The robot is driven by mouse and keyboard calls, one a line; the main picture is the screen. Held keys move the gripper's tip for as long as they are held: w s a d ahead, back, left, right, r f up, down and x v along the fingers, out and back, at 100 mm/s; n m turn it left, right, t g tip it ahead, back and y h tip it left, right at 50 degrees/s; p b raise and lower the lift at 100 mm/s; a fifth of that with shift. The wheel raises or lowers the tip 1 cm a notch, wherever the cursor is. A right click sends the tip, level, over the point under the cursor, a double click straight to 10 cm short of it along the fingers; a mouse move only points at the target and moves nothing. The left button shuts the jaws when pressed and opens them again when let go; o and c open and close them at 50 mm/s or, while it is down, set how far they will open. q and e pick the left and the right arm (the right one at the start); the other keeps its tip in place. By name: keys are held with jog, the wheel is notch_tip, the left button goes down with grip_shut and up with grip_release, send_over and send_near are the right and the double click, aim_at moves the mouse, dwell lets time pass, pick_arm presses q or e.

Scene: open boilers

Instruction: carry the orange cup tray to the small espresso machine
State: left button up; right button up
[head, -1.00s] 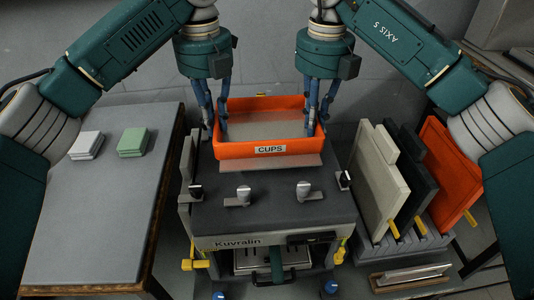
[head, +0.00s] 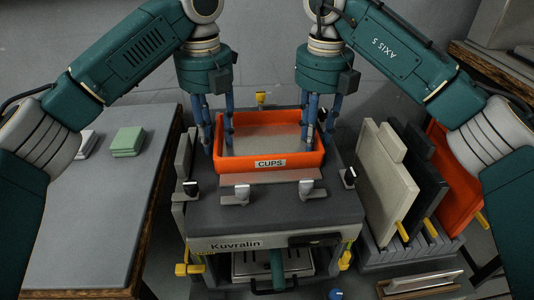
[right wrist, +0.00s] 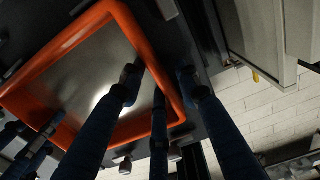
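The orange cup tray (head: 268,163), with a "CUPS" label on its front wall, rests on the rear top of the machine (head: 270,212) lettered "Kuvralin". My left gripper (head: 218,147) is over the tray's left wall and my right gripper (head: 319,143) over its right wall. Each has fingers inside and outside the wall, spread apart. The tray also shows in the right wrist view (right wrist: 92,20), with the right gripper (right wrist: 159,80) straddling one wall and gaps beside it. The inside of the tray looks empty.
A grey table (head: 95,215) with a green pad stack (head: 128,142) stands at left. At right, a rack (head: 410,250) holds upright white, black and orange panels. Small knobs (head: 242,194) stand on the machine's top in front of the tray. A grey wall is behind.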

jog(key=shift+r, duration=0.1)
pick_arm(q)
notch_tip(320, 180, up, 12)
pick_arm(e)
notch_tip(320, 180, up, 12)
dwell(0.8)
dwell(0.4)
